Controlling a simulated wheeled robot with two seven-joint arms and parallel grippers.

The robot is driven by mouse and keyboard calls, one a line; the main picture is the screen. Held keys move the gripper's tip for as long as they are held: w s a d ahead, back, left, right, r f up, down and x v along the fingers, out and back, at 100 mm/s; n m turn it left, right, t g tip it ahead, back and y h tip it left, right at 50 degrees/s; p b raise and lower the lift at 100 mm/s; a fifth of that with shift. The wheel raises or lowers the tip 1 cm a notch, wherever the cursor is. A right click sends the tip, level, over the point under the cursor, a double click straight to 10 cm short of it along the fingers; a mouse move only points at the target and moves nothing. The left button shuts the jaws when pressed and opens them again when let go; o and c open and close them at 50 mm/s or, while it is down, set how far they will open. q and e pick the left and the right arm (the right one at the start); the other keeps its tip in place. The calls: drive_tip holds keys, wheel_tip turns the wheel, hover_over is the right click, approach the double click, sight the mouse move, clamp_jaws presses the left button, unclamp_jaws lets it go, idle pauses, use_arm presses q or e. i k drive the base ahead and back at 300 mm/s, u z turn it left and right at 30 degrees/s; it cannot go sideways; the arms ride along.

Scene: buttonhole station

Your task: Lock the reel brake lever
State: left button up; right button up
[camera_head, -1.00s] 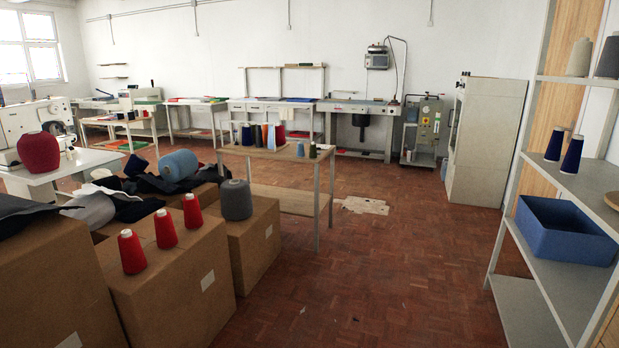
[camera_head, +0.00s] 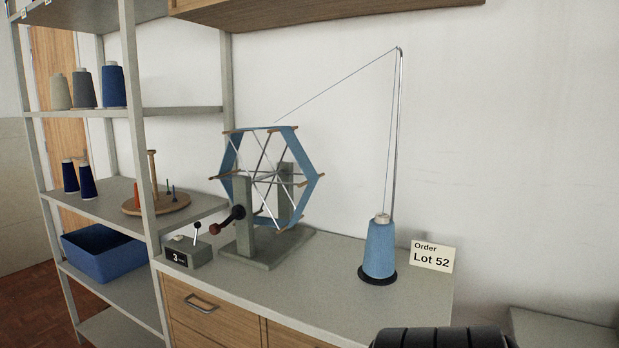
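The reel (camera_head: 318,185), a blue six-sided frame with thin spokes, stands on a grey base (camera_head: 265,250) with two grey posts on a counter. A dark crank (camera_head: 231,217) with a brown knob sticks out at the near post. A small grey box (camera_head: 189,253) showing the number 3 stands left of the base. Neither gripper is in view.
A blue thread cone (camera_head: 379,248) stands on a black disc, its thread running over a tall hooked rod (camera_head: 399,130) toward the reel. An order card (camera_head: 432,257) reads Lot 52. Metal shelves (camera_head: 145,190) stand left. A black ribbed object (camera_head: 440,338) covers the counter's lower right edge.

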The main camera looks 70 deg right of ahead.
sight(196, 224)
drive_tip(key=z, duration=0.95)
drive_tip(key=k, duration=1.35)
drive_tip(key=u, duration=0.85)
drive_tip(key=i, duration=2.75)
drive_tip(key=z, duration=1.45)
drive_tip(key=i, duration=1.1)
drive_tip(key=z, duration=1.15)
